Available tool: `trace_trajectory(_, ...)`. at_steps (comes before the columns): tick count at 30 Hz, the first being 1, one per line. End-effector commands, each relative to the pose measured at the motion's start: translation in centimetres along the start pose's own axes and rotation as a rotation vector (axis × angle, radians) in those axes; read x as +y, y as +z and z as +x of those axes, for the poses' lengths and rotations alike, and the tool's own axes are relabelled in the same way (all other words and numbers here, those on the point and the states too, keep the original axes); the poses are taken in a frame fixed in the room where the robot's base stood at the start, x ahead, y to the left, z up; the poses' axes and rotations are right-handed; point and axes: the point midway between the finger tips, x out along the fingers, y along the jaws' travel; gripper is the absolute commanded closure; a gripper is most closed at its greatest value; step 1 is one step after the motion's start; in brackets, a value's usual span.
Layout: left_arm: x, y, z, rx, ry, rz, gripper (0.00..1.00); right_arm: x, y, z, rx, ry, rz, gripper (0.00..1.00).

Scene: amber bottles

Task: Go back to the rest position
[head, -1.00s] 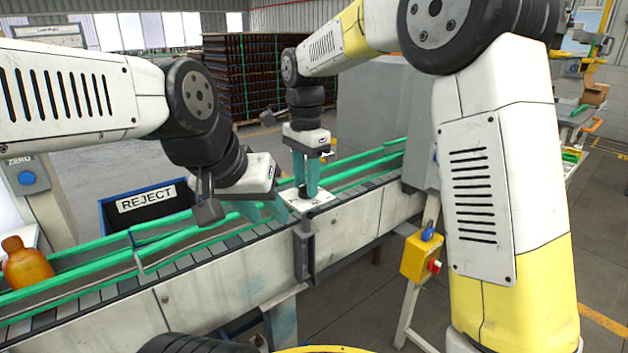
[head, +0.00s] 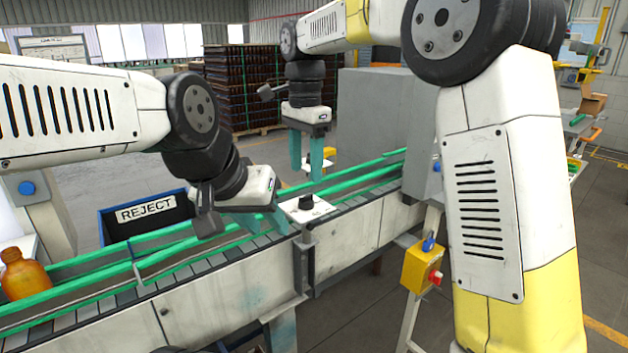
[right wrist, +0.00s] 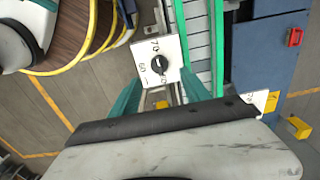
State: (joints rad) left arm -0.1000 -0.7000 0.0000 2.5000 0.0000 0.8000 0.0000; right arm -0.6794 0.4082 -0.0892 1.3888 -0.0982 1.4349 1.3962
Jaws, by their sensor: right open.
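My right gripper (head: 306,176) is open and empty, with its teal fingers pointing down and apart. It hangs above and just behind a white plate with a black dial knob (head: 306,203) on the conveyor's edge. In the right wrist view the knob (right wrist: 159,64) shows beyond the fingertips, with printed numbers around it, and nothing is between the fingers. My left gripper (head: 262,218) is low over the conveyor, left of the knob plate. Its fingers are partly hidden by its own body, so whether they are open is unclear.
The conveyor (head: 215,285) with green rails runs across the front. A grey cabinet (head: 370,120) and a yellow button box (head: 421,268) are at the right.

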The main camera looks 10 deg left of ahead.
Motion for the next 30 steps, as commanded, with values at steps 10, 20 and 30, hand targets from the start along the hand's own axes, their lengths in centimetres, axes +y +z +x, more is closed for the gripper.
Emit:
trace_trajectory(10,0.0,0.0,0.0,0.0,0.0,0.0,0.64,0.0,0.0,-0.9,0.0,0.0,-0.001,0.45)
trace_trajectory(20,0.0,0.0,0.0,0.0,0.0,0.0,0.64,4.5,-2.8,-2.5,-0.011,-0.083,-0.102,0.45)
trace_trajectory(30,0.0,0.0,0.0,0.0,0.0,0.0,0.64,18.1,-6.1,-3.0,0.1,-0.306,-0.434,0.45)
